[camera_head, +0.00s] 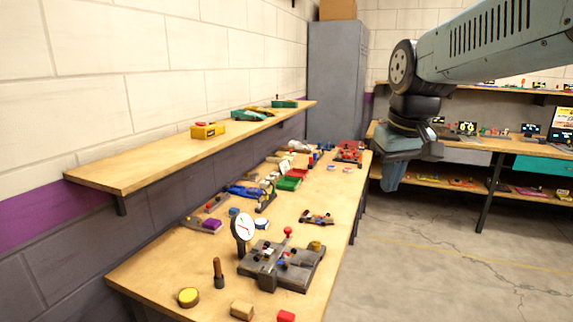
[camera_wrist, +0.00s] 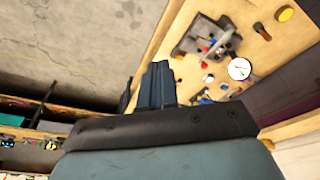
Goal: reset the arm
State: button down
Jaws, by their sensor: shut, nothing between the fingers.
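My gripper (camera_head: 391,177) hangs at the end of my raised blue-grey arm, right of the long wooden workbench and above the open floor. In the wrist view my gripper (camera_wrist: 157,68) shows its dark fingers together, with nothing between them. It touches nothing that I can see. On the bench, a grey slotted track block (camera_head: 281,265) stands near the front, with a red-topped knob and small coloured pieces on it. The track block also shows at the top of the wrist view (camera_wrist: 190,45), beside a round white dial (camera_wrist: 239,69).
The workbench (camera_head: 150,275) holds many small parts, including a green tray (camera_head: 288,183) and a yellow round button (camera_head: 188,297). A wooden shelf (camera_head: 130,177) runs along the left wall. A grey cabinet (camera_head: 335,85) stands behind. The concrete floor (camera_head: 430,260) at right is clear.

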jog(key=s+d+f+m+t, duration=0.2)
jog(key=s+d+f, duration=0.1)
jog(key=s, duration=0.6)
jog(key=shift+d+f+m+t, duration=0.3)
jog(key=shift+d+f+t, duration=0.05)
jog(key=shift+f+t, duration=0.1)
